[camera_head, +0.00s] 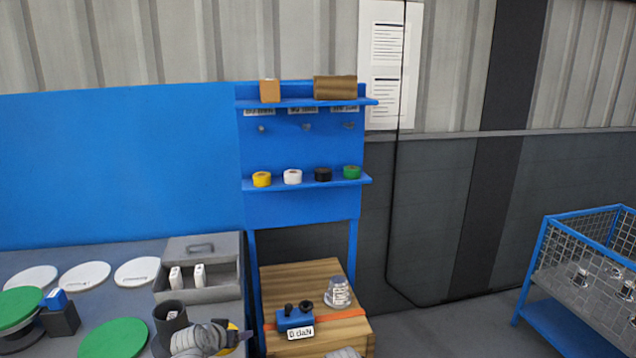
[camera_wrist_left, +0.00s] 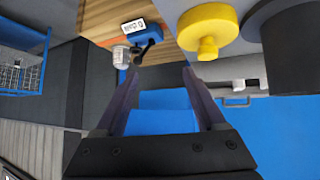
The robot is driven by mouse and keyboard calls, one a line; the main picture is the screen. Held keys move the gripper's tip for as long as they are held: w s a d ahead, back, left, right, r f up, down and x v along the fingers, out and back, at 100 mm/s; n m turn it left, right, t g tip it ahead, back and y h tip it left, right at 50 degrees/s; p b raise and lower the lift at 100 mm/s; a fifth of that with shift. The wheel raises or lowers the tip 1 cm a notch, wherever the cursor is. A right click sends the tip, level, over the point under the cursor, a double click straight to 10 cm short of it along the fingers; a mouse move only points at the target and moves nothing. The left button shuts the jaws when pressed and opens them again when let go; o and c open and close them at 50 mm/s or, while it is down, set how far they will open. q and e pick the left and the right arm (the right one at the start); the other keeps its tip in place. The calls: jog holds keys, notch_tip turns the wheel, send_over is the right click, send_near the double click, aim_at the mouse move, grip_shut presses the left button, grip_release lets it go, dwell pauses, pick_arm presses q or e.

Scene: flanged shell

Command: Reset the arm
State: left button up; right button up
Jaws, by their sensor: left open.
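My left gripper (camera_head: 240,338) is in the lower middle of the head view, just left of the wooden worktop (camera_head: 300,276). In the left wrist view its two fingers (camera_wrist_left: 160,78) are spread apart with nothing between them. A silvery flanged shell (camera_head: 338,292) stands on the worktop, right of a blue fixture (camera_head: 294,319) with black knobs and a white label. Shell (camera_wrist_left: 121,55) and fixture (camera_wrist_left: 146,33) show beyond the fingers in the wrist view. My right gripper is not seen.
A yellow knobbed part (camera_wrist_left: 209,28) lies close to my left gripper. A dark cup (camera_head: 170,318), a grey box (camera_head: 205,285) and green discs (camera_head: 113,340) are on the left bench. A blue shelf (camera_head: 308,182) holds tape rolls. A wire cart (camera_head: 590,270) stands right.

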pick_arm(q)
jog(key=s+d+f+m+g+p, duration=0.1)
jog(key=s+d+f+g, duration=0.15)
jog(key=s+d, duration=0.4)
jog(key=s+d+f+m+g+p, duration=0.1)
jog(key=s+d+f+g, duration=0.1)
jog(key=s+d+g, duration=0.4)
jog(key=s+d+g+y, duration=0.1)
jog(key=s+d+y, duration=0.2)
jog(key=s, duration=0.5)
jog(key=shift+s+d+r+m+p, duration=0.2)
jog(key=shift+s+d+m+p, duration=0.2)
jog(key=shift+d, duration=0.15)
jog(key=shift+w, duration=0.1)
